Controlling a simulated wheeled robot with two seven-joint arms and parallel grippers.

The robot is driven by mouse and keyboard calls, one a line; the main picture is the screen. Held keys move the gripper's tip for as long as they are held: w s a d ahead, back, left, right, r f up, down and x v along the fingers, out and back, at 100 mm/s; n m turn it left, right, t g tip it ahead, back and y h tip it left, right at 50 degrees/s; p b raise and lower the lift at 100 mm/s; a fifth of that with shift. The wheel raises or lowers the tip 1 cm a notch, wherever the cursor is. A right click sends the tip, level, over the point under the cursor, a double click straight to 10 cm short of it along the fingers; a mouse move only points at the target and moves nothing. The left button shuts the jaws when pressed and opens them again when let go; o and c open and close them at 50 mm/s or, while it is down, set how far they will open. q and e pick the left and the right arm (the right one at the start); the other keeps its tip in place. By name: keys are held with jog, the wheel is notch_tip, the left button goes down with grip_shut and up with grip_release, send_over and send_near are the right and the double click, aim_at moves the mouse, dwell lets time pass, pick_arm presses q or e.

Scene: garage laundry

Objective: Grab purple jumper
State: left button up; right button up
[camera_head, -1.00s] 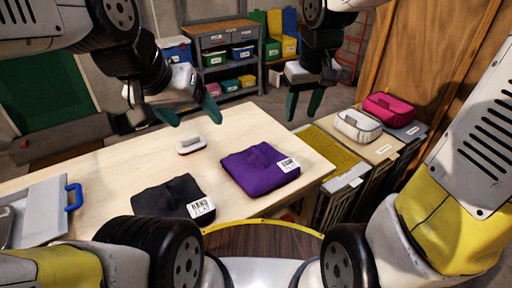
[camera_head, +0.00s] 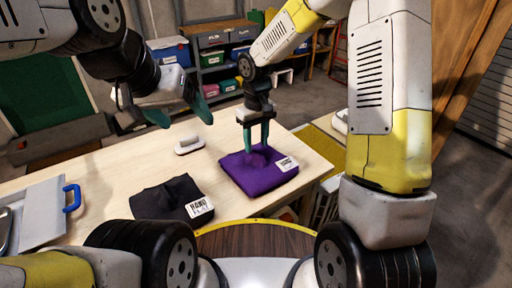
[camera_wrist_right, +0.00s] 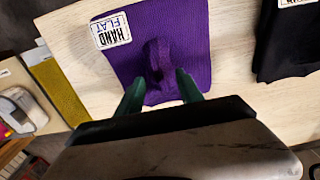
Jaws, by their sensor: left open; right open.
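The folded purple jumper (camera_head: 258,180) lies on the light wooden table, with a white "HAND FLAT" label at its right. My right gripper (camera_head: 256,150) points down with its green fingertips at the top of the jumper. In the right wrist view, the purple jumper (camera_wrist_right: 185,35) has a raised fold between the two open fingers (camera_wrist_right: 157,88). I cannot tell if the fingers touch the cloth. My left gripper (camera_head: 185,115) is open and empty above the table's far left part.
A folded black garment (camera_head: 172,200) with a similar label lies left of the jumper. A white-handled brush (camera_head: 189,145) lies behind it. A grey tray with a blue handle (camera_head: 72,197) is at the left. Shelves with bins (camera_head: 215,60) stand behind the table.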

aim_at(256, 151)
notch_tip(256, 151, down, 4)
jog(key=shift+r, duration=0.2)
jog(key=shift+c, duration=0.2)
grip_shut()
jog(key=shift+r, duration=0.1)
dwell(1.1)
